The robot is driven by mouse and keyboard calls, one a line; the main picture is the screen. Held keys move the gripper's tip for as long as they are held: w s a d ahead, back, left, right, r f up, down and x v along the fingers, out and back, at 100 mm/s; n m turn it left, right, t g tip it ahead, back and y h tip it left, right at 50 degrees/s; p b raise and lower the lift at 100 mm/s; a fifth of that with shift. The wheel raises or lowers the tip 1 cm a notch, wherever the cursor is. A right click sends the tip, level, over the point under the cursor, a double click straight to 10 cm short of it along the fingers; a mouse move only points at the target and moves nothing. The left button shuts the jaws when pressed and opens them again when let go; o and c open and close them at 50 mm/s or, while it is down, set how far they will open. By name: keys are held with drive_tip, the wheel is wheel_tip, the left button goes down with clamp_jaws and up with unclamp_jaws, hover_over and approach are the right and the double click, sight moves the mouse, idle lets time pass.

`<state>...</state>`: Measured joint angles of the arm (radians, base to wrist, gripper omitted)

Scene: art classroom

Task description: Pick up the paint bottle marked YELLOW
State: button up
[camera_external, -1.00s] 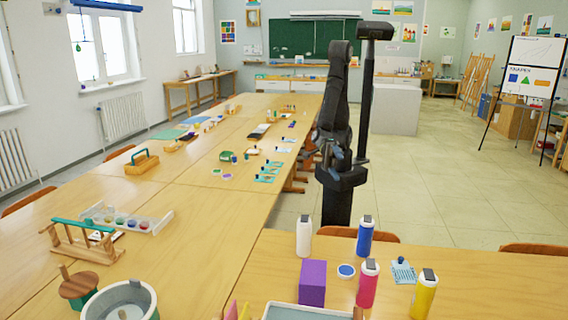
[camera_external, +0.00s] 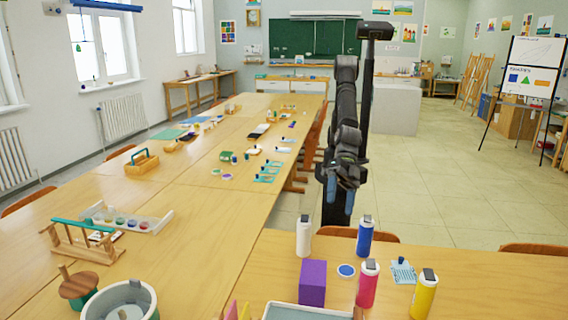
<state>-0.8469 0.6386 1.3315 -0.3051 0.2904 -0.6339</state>
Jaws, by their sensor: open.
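A yellow paint bottle (camera_external: 423,296) stands upright on the near table (camera_external: 480,285), toward its right side, with a dark cap. Any marking on it is too small to read. A pink bottle (camera_external: 367,286) stands just left of it. A blue bottle (camera_external: 364,237) and a white bottle (camera_external: 303,238) stand farther back. My gripper (camera_external: 340,205) is open and empty. It hangs fingers down behind the table's far edge, left of and farther away than the yellow bottle, apart from all the bottles.
A purple block (camera_external: 312,283) stands left of the pink bottle. A small round blue-and-white lid (camera_external: 346,271) and a light blue piece (camera_external: 403,271) lie between the bottles. A tray (camera_external: 290,312) is at the front edge. Chair backs (camera_external: 355,233) line the far edge. The table's right part is clear.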

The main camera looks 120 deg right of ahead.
drive_tip(key=s+a+m+g+h, duration=0.1)
drive_tip(key=s+a+m+g, duration=0.3)
drive_tip(key=a, duration=0.6)
drive_tip(key=g+h, duration=0.1)
drive_tip(key=g, duration=0.2)
hover_over(426, 270)
drive_tip(key=s+d, duration=0.1)
drive_tip(key=d, duration=0.4)
wheel_tip(426, 270, down, 5)
drive_tip(key=x, duration=1.1)
drive_tip(key=shift+w+f, duration=0.2)
drive_tip(key=shift+f, duration=0.15)
drive_tip(key=shift+w+x, duration=0.2)
drive_tip(key=shift+x, duration=2.8)
drive_tip(key=c, duration=1.3)
